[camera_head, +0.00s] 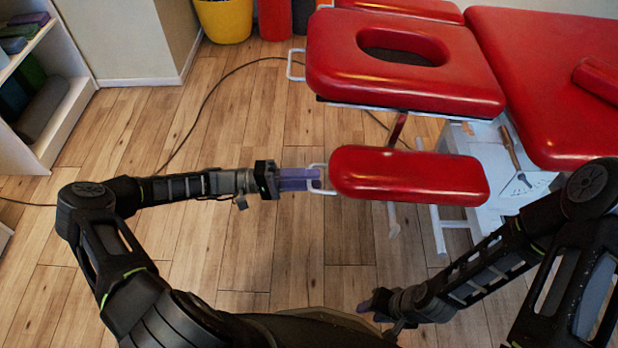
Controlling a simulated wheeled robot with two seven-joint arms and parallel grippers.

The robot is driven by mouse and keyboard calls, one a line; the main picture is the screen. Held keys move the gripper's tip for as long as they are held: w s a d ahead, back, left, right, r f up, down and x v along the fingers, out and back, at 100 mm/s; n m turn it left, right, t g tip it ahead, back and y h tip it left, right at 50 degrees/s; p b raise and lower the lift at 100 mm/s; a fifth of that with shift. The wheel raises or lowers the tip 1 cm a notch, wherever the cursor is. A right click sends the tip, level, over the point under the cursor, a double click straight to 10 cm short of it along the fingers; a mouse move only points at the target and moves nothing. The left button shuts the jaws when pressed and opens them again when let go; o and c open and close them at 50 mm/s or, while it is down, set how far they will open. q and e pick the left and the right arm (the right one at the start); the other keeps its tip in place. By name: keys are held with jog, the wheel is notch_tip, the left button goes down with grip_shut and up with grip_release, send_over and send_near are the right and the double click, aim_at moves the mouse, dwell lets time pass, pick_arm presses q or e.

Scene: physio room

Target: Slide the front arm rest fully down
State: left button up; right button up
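The front arm rest (408,176) is a red padded bar in front of the red treatment table, set lower than the face-hole section. A white loop handle (322,191) sticks out of its left end. My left gripper (308,179) points right, and its purple fingers overlap this handle, hiding part of the loop. I cannot tell whether the fingers are closed on it. My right gripper (376,303) is low in the view, below the arm rest and apart from it. Its fingers are mostly hidden by its own wrist, so its opening does not show.
The red head section (330,80) with a face hole and the main table pad (545,70) lie behind the arm rest. A shelf (60,120) stands at far left, a yellow bin (224,18) at the back. A black cable (210,95) crosses the wooden floor.

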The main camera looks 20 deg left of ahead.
pick_arm(q)
jog(key=v, duration=0.7)
jog(key=shift+a, duration=0.4)
jog(key=shift+s, duration=0.1)
